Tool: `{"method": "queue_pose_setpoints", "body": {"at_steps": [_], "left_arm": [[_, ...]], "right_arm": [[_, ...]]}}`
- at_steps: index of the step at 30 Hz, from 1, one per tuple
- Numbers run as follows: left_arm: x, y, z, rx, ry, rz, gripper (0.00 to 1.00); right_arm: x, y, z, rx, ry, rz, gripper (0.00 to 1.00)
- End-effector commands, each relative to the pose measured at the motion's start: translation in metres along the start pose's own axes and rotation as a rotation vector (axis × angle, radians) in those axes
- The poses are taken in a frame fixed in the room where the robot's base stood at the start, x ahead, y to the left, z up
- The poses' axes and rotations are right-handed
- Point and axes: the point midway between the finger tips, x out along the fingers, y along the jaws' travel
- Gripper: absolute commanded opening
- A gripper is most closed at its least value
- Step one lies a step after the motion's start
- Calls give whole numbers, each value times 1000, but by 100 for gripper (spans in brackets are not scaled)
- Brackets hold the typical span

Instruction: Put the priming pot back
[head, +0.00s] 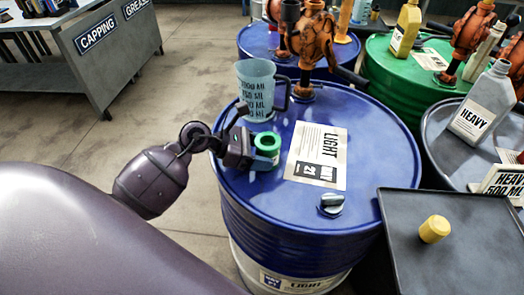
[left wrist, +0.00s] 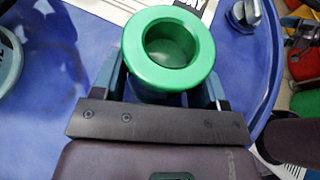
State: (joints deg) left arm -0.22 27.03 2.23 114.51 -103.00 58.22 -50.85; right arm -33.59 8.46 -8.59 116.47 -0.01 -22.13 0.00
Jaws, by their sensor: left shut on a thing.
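The priming pot, a small green cup with a wide rim (head: 267,142), is at the left part of the top of the blue drum marked LIGHT (head: 335,222). My left gripper (head: 256,152) is shut on the pot from its left side. In the left wrist view the pot's green rim (left wrist: 169,50) sits between the two fingers, upright, with a dark hollow inside. I cannot tell whether its base touches the drum top.
A clear blue measuring jug (head: 256,88) stands just behind the pot. An orange pump (head: 312,45) rises behind it. A label sheet (head: 317,155) and a grey cap (head: 331,204) lie on the drum. A dark tray (head: 470,265) with a yellow cap (head: 434,229) is at right.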

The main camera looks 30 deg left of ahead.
Motion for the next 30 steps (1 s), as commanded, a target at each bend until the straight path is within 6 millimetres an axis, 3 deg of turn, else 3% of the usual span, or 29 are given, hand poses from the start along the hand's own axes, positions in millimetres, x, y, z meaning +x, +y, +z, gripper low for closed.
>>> {"method": "queue_pose_setpoints", "body": {"at_steps": [5,6,11,22,30], "left_arm": [[1,0,-2,0,-1,0,32],[1,0,-3,0,0,0,68],[1,0,-2,0,0,0,92],[-1,0,3,1,-2,0,92],[-44,0,-1,0,4,2,92]], "right_arm": [[2,0,3,0,-4,-1,96],[2,0,3,0,-5,-1,96],[2,0,3,0,-4,-1,96],[1,0,-1,2,0,0,96],[3,-2,4,5,-7,0,96]]}}
